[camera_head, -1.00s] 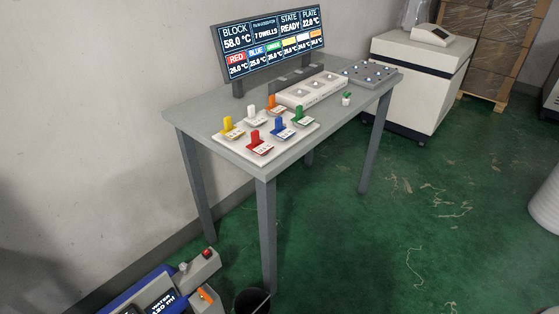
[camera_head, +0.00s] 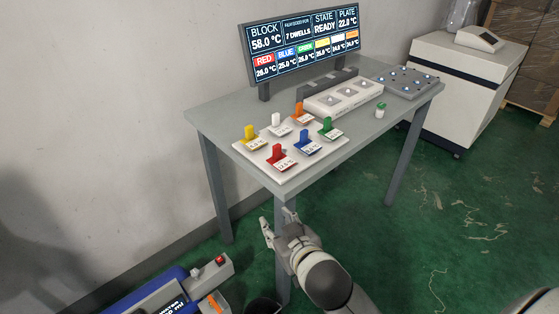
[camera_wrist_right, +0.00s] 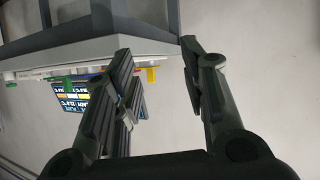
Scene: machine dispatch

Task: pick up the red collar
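The red collar (camera_head: 276,154) stands upright with a small white label on the front part of a white board (camera_head: 290,177) on the grey table. My right gripper (camera_head: 279,219) is in front of and below the table's front edge, apart from the collar. Its two fingers are spread and nothing is between them. In the right wrist view the open fingers (camera_wrist_right: 158,52) point toward the table edge, and the picture is upside down. There the red collar cannot be told apart clearly. My left gripper is not in view.
Yellow (camera_head: 250,135), white (camera_head: 277,121), orange (camera_head: 299,110), blue (camera_head: 304,138) and green (camera_head: 327,125) collars share the board. Behind stand a white block (camera_head: 345,97) and a display screen (camera_head: 300,45).

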